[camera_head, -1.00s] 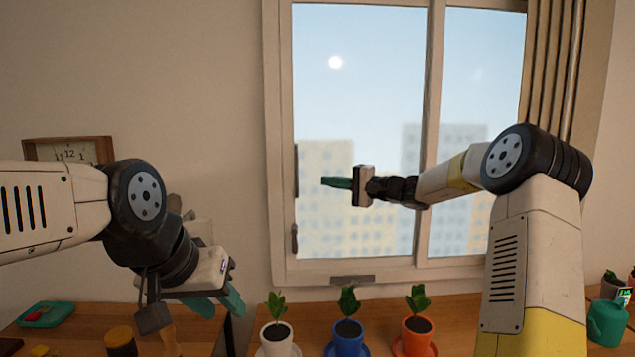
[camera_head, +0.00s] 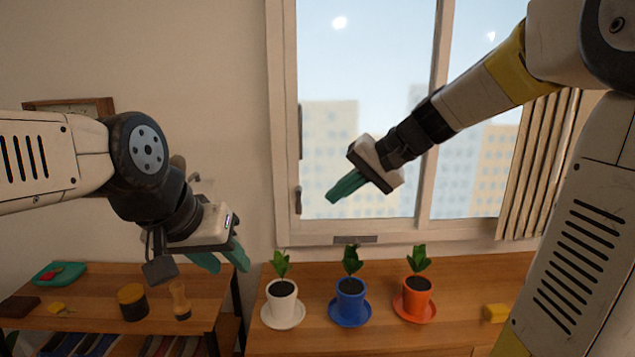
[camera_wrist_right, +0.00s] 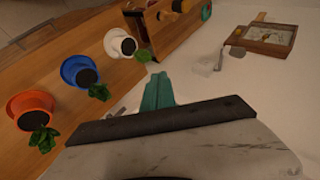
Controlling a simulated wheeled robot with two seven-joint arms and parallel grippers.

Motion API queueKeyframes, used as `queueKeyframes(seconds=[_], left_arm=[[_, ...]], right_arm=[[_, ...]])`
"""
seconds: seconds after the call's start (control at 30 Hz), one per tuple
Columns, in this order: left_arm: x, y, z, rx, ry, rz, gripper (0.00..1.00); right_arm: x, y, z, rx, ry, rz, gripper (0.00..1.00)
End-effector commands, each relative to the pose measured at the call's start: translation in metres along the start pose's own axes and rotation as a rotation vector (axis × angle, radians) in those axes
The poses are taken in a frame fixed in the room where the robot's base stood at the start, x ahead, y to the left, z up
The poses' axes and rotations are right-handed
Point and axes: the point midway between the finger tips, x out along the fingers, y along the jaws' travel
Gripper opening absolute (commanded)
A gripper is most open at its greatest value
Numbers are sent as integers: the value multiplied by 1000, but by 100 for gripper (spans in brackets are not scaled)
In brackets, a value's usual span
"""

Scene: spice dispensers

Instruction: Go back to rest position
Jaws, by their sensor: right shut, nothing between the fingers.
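My left gripper (camera_head: 224,262) hangs at the left in the head view, above the right end of the low shelf. Its teal fingers are spread apart with nothing seen between them. My right gripper (camera_head: 338,195) is raised in front of the window and points down to the left. Its teal fingers are together and hold nothing. In the right wrist view its fingers (camera_wrist_right: 158,92) also show closed and empty.
White (camera_head: 283,303), blue (camera_head: 351,303) and orange (camera_head: 413,297) plant pots stand on the wooden counter (camera_head: 380,338) below my right gripper. A shelf (camera_head: 90,290) with a black-and-yellow jar (camera_head: 132,302) and a wooden shaker (camera_head: 180,300) is at the left.

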Motion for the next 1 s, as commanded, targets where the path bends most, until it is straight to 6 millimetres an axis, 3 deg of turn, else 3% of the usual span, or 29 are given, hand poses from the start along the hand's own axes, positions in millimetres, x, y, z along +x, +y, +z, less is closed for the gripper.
queueKeyframes(seconds=[0.03, 0.2, 0.4, 0.6, 1.0], left_arm=[[0, 0, 0, 0, 0, 0, 36], [0, 0, 0, 0, 0, 0, 36], [0, 0, 0, 0, 0, 0, 36], [0, 0, 0, 0, 0, 0, 36], [0, 0, 0, 0, 0, 0, 36]], right_arm=[[-11, 4, 26, -49, 9, 73, 0], [-46, 42, 92, -178, 60, 294, 0], [-78, 82, 139, -293, 139, 446, 0], [-88, 100, 154, -341, 177, 499, 0], [-89, 101, 154, -344, 179, 503, 0]])
